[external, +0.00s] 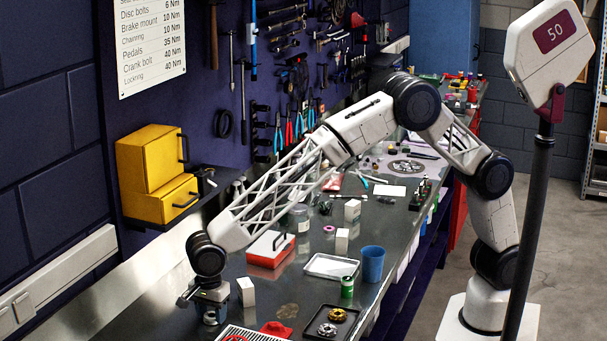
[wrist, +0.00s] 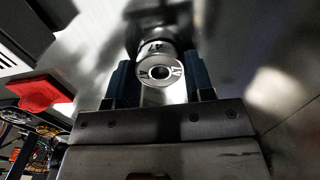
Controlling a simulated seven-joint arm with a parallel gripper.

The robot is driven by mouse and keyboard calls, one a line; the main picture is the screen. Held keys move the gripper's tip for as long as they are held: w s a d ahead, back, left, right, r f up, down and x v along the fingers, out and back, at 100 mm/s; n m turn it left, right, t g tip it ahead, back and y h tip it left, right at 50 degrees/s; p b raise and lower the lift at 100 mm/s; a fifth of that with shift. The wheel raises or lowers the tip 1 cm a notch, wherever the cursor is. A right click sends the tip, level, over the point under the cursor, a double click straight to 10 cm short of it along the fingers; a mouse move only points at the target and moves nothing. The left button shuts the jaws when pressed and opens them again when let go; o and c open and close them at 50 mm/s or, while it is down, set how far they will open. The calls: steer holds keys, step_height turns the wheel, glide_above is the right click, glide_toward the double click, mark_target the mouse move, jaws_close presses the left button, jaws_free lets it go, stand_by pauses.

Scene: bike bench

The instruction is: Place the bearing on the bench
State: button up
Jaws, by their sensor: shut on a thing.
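My gripper (external: 211,307) is low over the near left end of the grey metal bench (external: 140,318) in the external view. In the wrist view the two dark blue fingers of my gripper (wrist: 160,82) are shut on the bearing (wrist: 161,71), a silvery round metal piece with a dark hole in its middle. The shiny bench top lies just behind it. In the external view the bearing is too small and hidden to make out clearly. I cannot tell whether it touches the bench.
A white box (external: 246,292) stands close right of my gripper. A red cloth-like piece (external: 277,328), a black tray (external: 326,325) with round parts, a green can (external: 347,287), a blue cup (external: 372,263) and a white tray (external: 331,267) lie further right. The bench left of my gripper is clear.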

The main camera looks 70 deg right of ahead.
steer(key=shift+f, duration=0.15)
steer(key=o, duration=1)
step_height(320, 180, up, 12)
stand_by(0.5)
stand_by(0.6)
steer(key=shift+d+r, duration=0.1)
steer(key=shift+r, duration=0.1)
